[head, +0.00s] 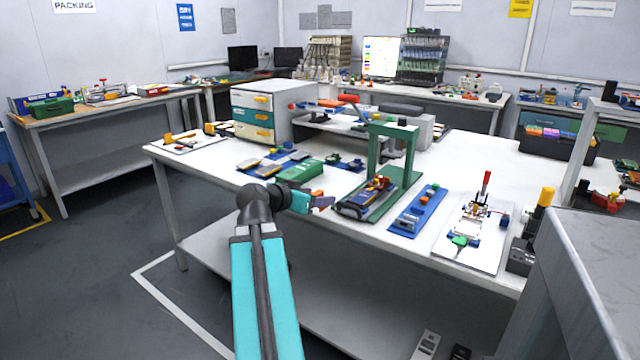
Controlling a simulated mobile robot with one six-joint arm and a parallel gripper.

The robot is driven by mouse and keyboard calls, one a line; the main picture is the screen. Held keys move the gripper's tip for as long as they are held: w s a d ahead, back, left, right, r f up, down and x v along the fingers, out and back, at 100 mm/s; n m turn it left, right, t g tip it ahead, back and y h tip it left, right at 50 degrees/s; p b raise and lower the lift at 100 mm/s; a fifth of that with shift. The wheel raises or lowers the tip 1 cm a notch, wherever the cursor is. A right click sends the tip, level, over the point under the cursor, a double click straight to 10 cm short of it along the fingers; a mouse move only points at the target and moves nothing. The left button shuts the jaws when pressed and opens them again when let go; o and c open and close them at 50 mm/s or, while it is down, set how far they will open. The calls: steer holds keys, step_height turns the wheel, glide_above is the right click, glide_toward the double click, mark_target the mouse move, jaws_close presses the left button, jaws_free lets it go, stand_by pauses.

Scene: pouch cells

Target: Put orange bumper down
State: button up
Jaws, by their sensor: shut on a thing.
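My gripper (321,202) is at the end of my teal arm, over the front part of the white table (220,178). It is shut on a small orange piece, which looks like the orange bumper (316,193). Only a little of it shows beside the fingers, and its shape is too small to tell. The gripper is just left of a dark device (366,198) on a green stand (400,188). I cannot tell how high it is above the table.
A green box (299,171) lies behind the gripper. A blue tray (408,221) with small parts is right of the green stand. Farther right is a white plate (452,258) with a clamp fixture. A drawer cabinet (258,103) stands at the back left.

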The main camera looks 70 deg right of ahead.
steer(key=shift+w+d+r+p, duration=0.1)
steer(key=shift+d+p, duration=0.3)
steer(key=shift+p, duration=2.95)
steer(key=shift+w+d+p, duration=0.1)
steer(key=shift+d+p, duration=0.2)
steer(key=w+d, duration=0.1)
steer(key=d, duration=0.3)
steer(key=w+d+f+p, duration=0.1)
steer(key=d, duration=0.3)
steer(key=w+d+p, duration=0.1)
steer(key=d, duration=0.3)
steer(key=shift+w+d+f, duration=0.15)
steer(key=shift+d+f, duration=0.05)
steer(key=shift+f, duration=0.15)
steer(key=shift+f, duration=1.75)
steer(key=shift+f, duration=0.15)
steer(key=o, duration=1)
steer(key=shift+o, duration=0.2)
